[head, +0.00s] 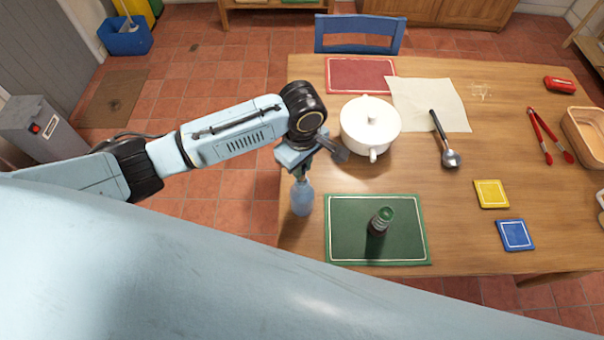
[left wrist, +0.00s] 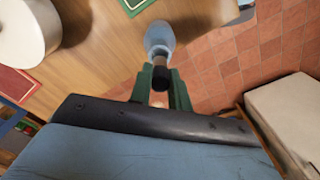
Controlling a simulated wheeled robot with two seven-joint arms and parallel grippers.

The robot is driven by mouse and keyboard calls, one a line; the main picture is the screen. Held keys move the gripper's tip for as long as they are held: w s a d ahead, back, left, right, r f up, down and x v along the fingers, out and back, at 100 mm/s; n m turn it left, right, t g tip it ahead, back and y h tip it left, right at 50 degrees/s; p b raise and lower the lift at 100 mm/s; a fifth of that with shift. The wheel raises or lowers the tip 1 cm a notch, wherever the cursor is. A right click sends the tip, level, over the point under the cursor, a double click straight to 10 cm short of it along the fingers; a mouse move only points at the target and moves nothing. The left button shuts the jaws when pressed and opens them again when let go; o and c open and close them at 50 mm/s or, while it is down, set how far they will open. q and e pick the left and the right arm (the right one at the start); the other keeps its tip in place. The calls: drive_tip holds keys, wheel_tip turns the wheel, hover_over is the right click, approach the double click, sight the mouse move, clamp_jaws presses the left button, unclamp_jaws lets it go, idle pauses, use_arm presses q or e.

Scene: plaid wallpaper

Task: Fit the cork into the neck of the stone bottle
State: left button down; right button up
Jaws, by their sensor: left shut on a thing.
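The stone bottle (head: 302,198) is light blue-grey and is near the table's left edge in the head view. My left gripper (head: 301,172) is right above it. In the left wrist view my left gripper's green fingers (left wrist: 160,88) are shut on a small dark cylinder, which looks like the cork (left wrist: 161,78). The pale body of the bottle (left wrist: 158,36) is just beyond, in line with it. The cork and bottle neck overlap there, so I cannot tell how far the cork is in. My right gripper is not in view.
A dark jar with a green top (head: 381,220) stands on the green placemat (head: 345,245) to the right. A white lidded pot (head: 365,135) stands close behind my gripper. A ladle (head: 447,150), red tongs (head: 545,135) and two coasters lie farther right.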

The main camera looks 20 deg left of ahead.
use_arm(q)
wheel_tip(320, 180, down, 4)
drive_tip(key=shift+f, duration=0.1)
idle(0.4)
